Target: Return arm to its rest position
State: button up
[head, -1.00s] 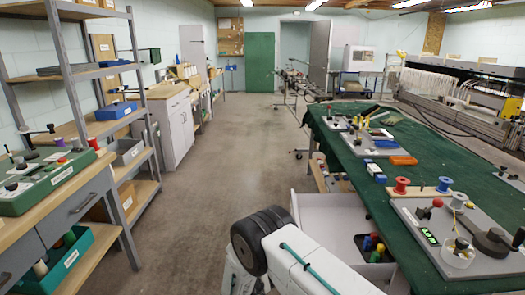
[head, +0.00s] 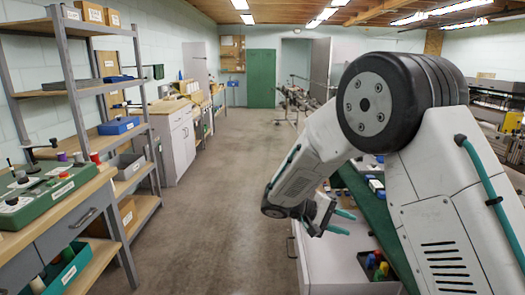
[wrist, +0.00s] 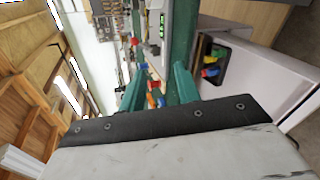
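My arm is folded up at the right of the head view, with its dark round elbow high and the forearm sloping down to the left. My gripper (head: 346,222) hangs at the end of the forearm, in the air beside the green-covered table (head: 361,205). Its two teal fingers are apart with nothing between them. The wrist view also shows the gripper (wrist: 160,72) open and empty, and that view is turned on its side. My arm hides much of the table.
Shelving (head: 67,65), a workbench (head: 60,212) and a white cabinet (head: 172,142) line the left. The aisle floor (head: 225,190) is clear.

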jog(key=s+d+r+m+g+y, duration=0.25)
jog(key=s+d+r, duration=0.25)
jog(key=s+r, duration=0.35)
jog(key=s+r+t+y, duration=0.1)
jog(key=s+y, duration=0.2)
jog(key=s, duration=0.6)
jog(key=s+r+t+y, duration=0.1)
jog(key=s+y, duration=0.3)
jog(key=s, duration=0.5)
jog(key=s+a+r+t+y, duration=0.1)
jog(key=s+r+y, duration=0.2)
jog(key=s, duration=0.6)
jog(key=shift+t+y, duration=0.35)
jog(key=shift+y, duration=0.1)
jog(key=shift+a, duration=0.1)
